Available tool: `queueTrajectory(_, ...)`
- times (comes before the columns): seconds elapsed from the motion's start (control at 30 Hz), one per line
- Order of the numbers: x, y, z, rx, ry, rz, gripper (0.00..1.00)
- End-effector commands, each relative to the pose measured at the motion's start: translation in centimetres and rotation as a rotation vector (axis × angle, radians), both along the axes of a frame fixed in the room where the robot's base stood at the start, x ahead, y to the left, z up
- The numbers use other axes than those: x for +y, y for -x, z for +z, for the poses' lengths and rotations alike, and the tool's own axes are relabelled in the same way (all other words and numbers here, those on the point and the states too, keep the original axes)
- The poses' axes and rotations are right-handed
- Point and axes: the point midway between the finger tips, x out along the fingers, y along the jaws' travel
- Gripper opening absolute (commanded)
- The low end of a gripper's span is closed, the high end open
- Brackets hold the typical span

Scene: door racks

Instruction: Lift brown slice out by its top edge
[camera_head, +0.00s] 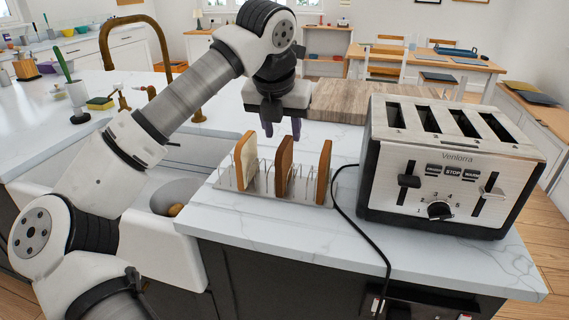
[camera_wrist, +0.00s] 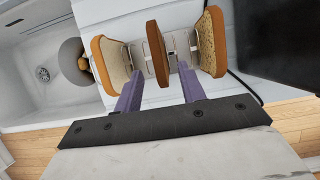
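A wire toast rack (camera_head: 226,180) on the counter holds three upright slices. The middle slice (camera_head: 284,160) is brown and shows edge-on in the wrist view (camera_wrist: 157,50). The left slice (camera_head: 245,160) has a pale face and brown crust. The right slice (camera_head: 324,172) looks brown in the head view; its speckled face shows in the wrist view (camera_wrist: 207,45). My gripper (camera_head: 282,130) points down above the rack, open and empty. In the wrist view its purple fingers (camera_wrist: 160,82) lie on either side of the middle slice, with gaps to it.
A four-slot toaster (camera_head: 450,165) stands close to the right of the rack, its black cord (camera_head: 345,215) running beside the rack. A wooden board (camera_head: 345,100) lies behind. A sink (camera_head: 165,245) with a bowl is on the left.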

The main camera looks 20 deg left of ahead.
Motion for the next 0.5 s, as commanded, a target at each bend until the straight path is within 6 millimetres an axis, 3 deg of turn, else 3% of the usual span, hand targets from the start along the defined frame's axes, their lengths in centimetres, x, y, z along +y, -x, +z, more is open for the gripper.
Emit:
queueTrajectory(0.27, 0.0, -1.0, -2.0, 0.000, 0.002, -0.003, 0.40)
queueTrajectory(0.5, 0.3, -2.6, -5.2, 0.001, 0.003, -0.002, 0.40)
